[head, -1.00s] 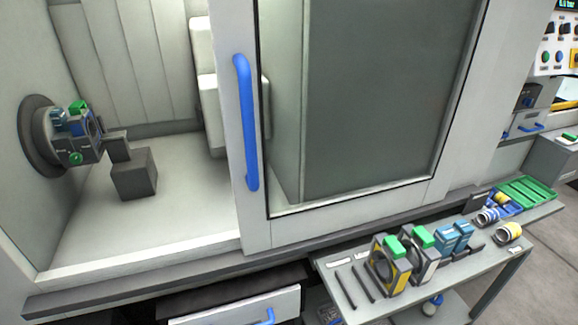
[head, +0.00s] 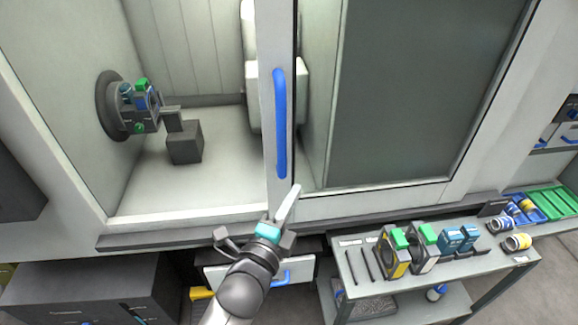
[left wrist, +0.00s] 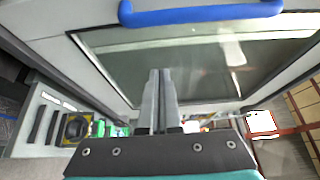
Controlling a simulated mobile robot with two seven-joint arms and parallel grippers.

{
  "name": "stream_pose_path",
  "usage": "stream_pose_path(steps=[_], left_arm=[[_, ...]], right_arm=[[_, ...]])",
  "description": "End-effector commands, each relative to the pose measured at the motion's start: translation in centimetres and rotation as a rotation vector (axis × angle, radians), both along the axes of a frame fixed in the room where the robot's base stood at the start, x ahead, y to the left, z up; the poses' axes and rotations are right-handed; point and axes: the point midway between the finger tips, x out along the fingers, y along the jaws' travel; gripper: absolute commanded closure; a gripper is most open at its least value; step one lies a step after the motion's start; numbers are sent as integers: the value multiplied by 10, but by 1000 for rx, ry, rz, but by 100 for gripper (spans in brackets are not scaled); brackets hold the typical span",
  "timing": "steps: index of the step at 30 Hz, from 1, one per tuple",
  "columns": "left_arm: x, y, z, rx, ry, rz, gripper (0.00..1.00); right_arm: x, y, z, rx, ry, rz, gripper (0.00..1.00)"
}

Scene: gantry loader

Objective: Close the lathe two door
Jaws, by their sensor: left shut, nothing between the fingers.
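The lathe door (head: 450,190) is a sliding panel with a dark window. It stands open, with the machine's left part uncovered. Its blue vertical handle (head: 280,125) is on the door's left edge. The handle also shows at the top of the left wrist view (left wrist: 200,14). My left gripper (head: 293,192) is shut and empty, its fingertips just below and slightly right of the handle's lower end in the head view. In the left wrist view the shut fingers (left wrist: 158,75) point toward the door window, apart from the handle. My right gripper is not in view.
Inside the lathe, a chuck (head: 112,105) holds a part, with a dark block (head: 185,142) near it. A grey cart (head: 350,265) with several parts stands at the front right. A drawer (head: 225,275) with a blue handle is below the door.

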Motion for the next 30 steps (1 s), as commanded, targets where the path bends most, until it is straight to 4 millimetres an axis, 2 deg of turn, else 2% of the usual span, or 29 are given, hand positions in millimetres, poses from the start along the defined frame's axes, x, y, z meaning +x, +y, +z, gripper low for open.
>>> stream_pose_path(steps=[9, 17, 21, 30], left_arm=[[47, -23, 0, -4, 1, 1, 100], [80, -40, 0, -5, 4, 0, 100], [81, -16, 0, 2, 4, 2, 100], [83, 2, -1, -3, 5, 1, 100]], right_arm=[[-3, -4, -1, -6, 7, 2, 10], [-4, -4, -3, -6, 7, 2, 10], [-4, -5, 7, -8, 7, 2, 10], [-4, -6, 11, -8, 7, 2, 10]])
